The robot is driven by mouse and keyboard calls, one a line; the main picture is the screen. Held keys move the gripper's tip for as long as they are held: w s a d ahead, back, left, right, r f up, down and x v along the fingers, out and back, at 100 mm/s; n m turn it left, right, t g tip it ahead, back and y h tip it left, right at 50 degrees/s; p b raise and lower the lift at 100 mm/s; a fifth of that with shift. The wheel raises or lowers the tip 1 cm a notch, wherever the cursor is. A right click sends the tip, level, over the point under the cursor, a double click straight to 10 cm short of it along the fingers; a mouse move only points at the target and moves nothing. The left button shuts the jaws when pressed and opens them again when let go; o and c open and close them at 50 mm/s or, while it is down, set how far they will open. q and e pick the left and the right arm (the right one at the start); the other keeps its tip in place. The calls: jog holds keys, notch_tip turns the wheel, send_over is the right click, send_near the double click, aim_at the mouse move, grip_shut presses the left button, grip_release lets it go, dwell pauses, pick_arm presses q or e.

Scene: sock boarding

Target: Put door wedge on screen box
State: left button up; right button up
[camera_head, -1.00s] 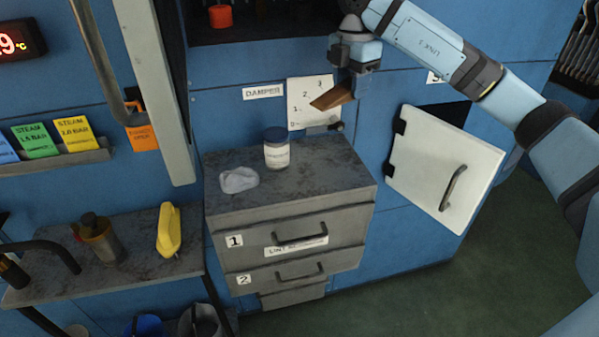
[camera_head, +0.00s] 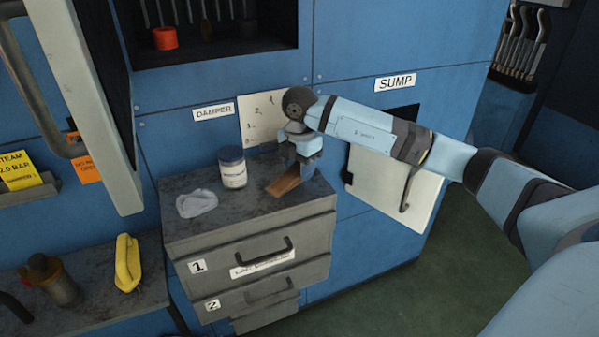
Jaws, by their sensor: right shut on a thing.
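The door wedge (camera_head: 283,186) is a brown wooden wedge. My right gripper (camera_head: 298,170) is shut on it, and the wedge points down and to the left. It is low over the right part of the dark, worn top of a grey drawer box, which I take to be the screen box (camera_head: 240,212). I cannot tell whether the wedge touches that top. The box has drawers marked 1 and 2 and a label on its front, too small to read fully. My left gripper is not in view.
A dark-lidded jar (camera_head: 233,172) and a crumpled grey cloth-like lump (camera_head: 197,203) sit on the box top, left of the wedge. A white door (camera_head: 375,190) stands open at the right. A side table (camera_head: 85,300) holds a yellow object (camera_head: 127,262).

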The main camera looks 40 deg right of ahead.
jog(key=shift+f, duration=0.9)
jog(key=o, duration=0.9)
jog(key=shift+f, duration=0.15)
notch_tip(320, 180, up, 12)
jog(key=shift+r+b, duration=0.2)
jog(key=shift+b, duration=0.15)
